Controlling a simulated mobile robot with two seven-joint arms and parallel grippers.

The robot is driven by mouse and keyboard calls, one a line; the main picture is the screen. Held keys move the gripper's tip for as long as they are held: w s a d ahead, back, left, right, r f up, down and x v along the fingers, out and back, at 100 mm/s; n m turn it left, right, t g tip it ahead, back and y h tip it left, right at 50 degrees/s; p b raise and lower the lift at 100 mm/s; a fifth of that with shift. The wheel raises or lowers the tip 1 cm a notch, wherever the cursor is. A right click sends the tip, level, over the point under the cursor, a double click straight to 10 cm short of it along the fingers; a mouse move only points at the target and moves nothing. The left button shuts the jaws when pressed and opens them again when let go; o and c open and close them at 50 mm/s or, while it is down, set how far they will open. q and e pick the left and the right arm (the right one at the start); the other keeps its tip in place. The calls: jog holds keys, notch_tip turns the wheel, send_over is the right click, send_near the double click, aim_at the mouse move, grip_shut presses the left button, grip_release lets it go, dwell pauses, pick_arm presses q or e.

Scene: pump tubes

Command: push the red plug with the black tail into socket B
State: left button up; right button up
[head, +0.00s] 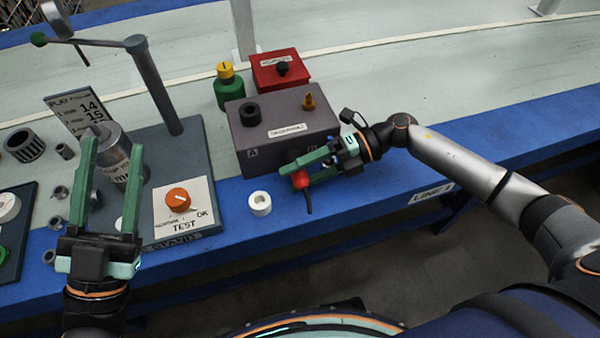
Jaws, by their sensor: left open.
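The red plug (300,179) is at the front of the grey-purple box (240,135), low at its right side, with its black tail (308,201) hanging down. My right gripper (297,175) comes in from the right with its green fingers on either side of the plug and appears shut on it. The box front carries a letter A at left and a partly covered letter at right. Socket B is mostly hidden by my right gripper, so I cannot tell whether the plug touches it. My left gripper (112,152) is open and empty at the left.
A white ring (260,203) stands on the blue edge before the box. A test panel with an orange knob (178,200) and a grey stand (154,85) are at left. A green jar (229,92) and red box (277,72) stand behind. Loose grey rings lie far left.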

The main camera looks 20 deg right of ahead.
aim_at(306, 173)
jog(key=shift+d, duration=0.35)
jog(key=v, duration=0.4)
jog(key=shift+d+r+p, duration=0.15)
jog(key=shift+d+p, duration=0.1)
jog(key=shift+p, duration=0.1)
pick_arm(q)
jog(key=r, duration=0.1)
jog(key=s+r+m+h, duration=0.1)
jog(key=r, duration=0.1)
jog(key=shift+s+d+r+h, duration=0.1)
jog(key=shift+s+d+h, duration=0.05)
jog(key=shift+h, duration=0.15)
pick_arm(e)
jog(key=v, duration=0.7)
jog(key=shift+d+r, duration=0.1)
jog(key=shift+d, duration=0.1)
